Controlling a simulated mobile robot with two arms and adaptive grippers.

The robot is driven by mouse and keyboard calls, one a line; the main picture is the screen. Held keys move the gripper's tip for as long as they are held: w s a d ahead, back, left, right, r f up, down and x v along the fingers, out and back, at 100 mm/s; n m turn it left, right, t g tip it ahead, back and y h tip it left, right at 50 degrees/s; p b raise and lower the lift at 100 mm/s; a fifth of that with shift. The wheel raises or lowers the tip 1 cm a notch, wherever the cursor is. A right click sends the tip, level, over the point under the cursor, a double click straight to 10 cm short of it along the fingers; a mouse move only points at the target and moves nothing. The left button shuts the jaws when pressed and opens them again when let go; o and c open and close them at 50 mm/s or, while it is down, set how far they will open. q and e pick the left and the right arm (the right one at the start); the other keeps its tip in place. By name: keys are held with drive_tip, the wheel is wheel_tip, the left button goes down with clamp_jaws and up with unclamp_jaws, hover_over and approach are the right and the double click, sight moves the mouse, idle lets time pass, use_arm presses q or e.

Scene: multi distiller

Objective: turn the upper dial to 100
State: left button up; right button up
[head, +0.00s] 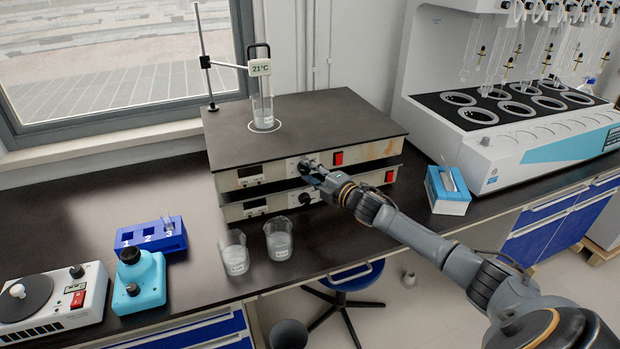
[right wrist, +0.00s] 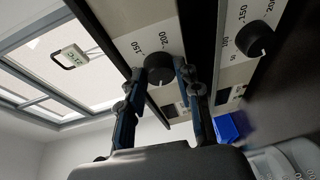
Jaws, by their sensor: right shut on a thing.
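Two flat hotplates are stacked on the bench, the upper one (head: 250,175) above the lower one (head: 240,210). My right gripper (head: 309,168) reaches the front panel of the upper hotplate. In the right wrist view, my right gripper (right wrist: 159,72) is shut on the upper dial (right wrist: 159,67), a black round knob, with one finger on each side. The marks 150 and 200 show beside it; its pointer setting cannot be read. The lower dial (head: 305,198) is free and also shows in the right wrist view (right wrist: 255,39). My left gripper is not in view.
A beaker (head: 262,112) stands on the upper plate beside a 21°C thermometer (head: 260,68) on a stand. Two beakers (head: 234,254) (head: 279,240) stand in front of the hotplates. A blue-and-white box (head: 448,192) is to the right.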

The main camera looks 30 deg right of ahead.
drive_tip(key=m+b, duration=0.1)
drive_tip(key=m+t+b, duration=0.1)
drive_tip(key=m, duration=0.1)
drive_tip(key=shift+f+m, duration=0.3)
drive_tip(key=shift+f, duration=0.1)
drive_tip(key=m+t+b, duration=0.1)
drive_tip(key=m+b, duration=0.1)
drive_tip(key=m, duration=0.1)
drive_tip(key=shift+f+m+t, duration=0.1)
drive_tip(key=shift+m+t, duration=0.2)
drive_tip(key=shift+m, duration=0.1)
drive_tip(key=m+h+b, duration=0.1)
drive_tip(key=m, duration=0.2)
drive_tip(key=shift+a+t, duration=0.1)
drive_tip(key=shift+t, duration=0.2)
drive_tip(key=shift+m+t+h+b, duration=0.4)
drive_tip(key=shift+m+h, duration=0.4)
drive_tip(key=shift+m, duration=1.5)
drive_tip(key=o, duration=1.1)
drive_tip(key=shift+o, duration=0.2)
drive_tip(key=shift+s, duration=0.1)
